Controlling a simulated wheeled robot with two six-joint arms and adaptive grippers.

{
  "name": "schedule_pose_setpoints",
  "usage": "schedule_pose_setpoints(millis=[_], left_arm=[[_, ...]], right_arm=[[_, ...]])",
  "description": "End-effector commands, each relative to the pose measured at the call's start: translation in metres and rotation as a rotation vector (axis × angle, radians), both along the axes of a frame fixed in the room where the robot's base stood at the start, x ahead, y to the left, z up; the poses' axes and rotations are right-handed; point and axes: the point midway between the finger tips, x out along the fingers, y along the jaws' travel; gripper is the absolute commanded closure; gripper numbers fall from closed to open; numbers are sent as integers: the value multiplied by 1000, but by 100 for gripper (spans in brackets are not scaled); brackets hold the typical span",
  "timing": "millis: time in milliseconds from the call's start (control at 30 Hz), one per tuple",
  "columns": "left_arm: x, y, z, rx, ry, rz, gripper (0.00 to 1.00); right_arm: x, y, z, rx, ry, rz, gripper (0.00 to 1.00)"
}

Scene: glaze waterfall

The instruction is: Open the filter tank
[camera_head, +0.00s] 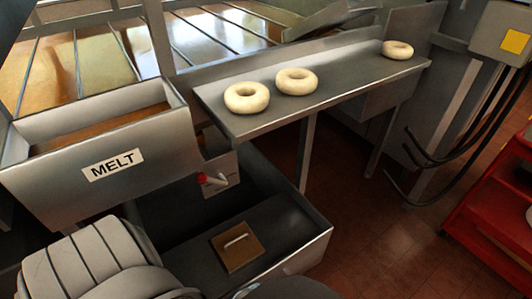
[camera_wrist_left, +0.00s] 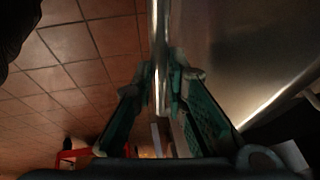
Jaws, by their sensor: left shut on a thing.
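The filter tank appears to be the low steel box (camera_head: 316,243) under the shelf. Its top is partly open, with a dark interior behind a flat front cover. A brown square plate (camera_head: 238,246) with a pale handle (camera_head: 236,240) lies on that cover. In the left wrist view, my left gripper (camera_wrist_left: 161,82) is shut on a metal bar handle (camera_wrist_left: 158,30), with a green-padded finger on each side. A smooth metal panel (camera_wrist_left: 250,60) is at the right of the bar. The gripper's fingers are not visible in the head view. My right gripper is not in view.
A steel bin labelled MELT (camera_head: 112,165) is at the left. Several pale doughnuts (camera_head: 247,97) rest on the steel shelf (camera_head: 330,92). A red rack (camera_head: 490,220) stands at right. The tiled floor (camera_head: 375,225) between is clear.

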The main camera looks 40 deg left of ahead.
Motion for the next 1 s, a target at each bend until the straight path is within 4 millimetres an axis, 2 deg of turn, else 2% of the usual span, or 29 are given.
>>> schedule_pose_setpoints(millis=[67,100,200,567,667,900,1000], left_arm=[[0,0,0,-1,-1,2,100],[0,0,0,0,-1,2,82],[0,0,0,0,-1,1,67],[1,0,4,1,-2,-3,67],[1,0,17,1,-3,-3,67],[1,0,73,1,-4,-2,67],[1,0,91,1,-1,-3,67]], right_arm=[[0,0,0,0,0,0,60],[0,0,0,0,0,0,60],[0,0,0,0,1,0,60],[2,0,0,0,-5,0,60],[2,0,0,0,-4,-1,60],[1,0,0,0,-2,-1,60],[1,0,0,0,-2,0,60]])
